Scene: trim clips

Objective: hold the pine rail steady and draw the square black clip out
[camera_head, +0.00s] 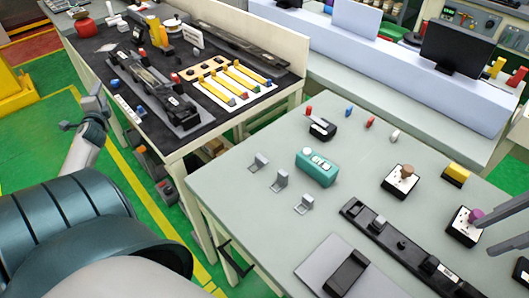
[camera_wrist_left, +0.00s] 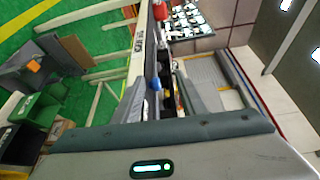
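A long dark rail (camera_head: 365,218) lies diagonally on the near grey-green table, with dark clips along it. No pine-coloured rail can be made out there. My right gripper (camera_head: 474,231) reaches in from the right edge, its two fingers apart, beside a purple-knobbed block (camera_head: 465,224) and away from the rail. My left gripper (camera_head: 80,106) is far left, over the green floor, its fingers apart and empty. It also shows in the left wrist view (camera_wrist_left: 166,88), away from the rail.
On the near table (camera_head: 235,185) stand a teal box (camera_head: 316,168), several metal brackets, a brown-knobbed block (camera_head: 400,180), a yellow-topped block (camera_head: 456,173) and a black pad (camera_head: 347,274) on a grey plate. A dark-topped workbench (camera_head: 105,70) full of parts stands at the back left.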

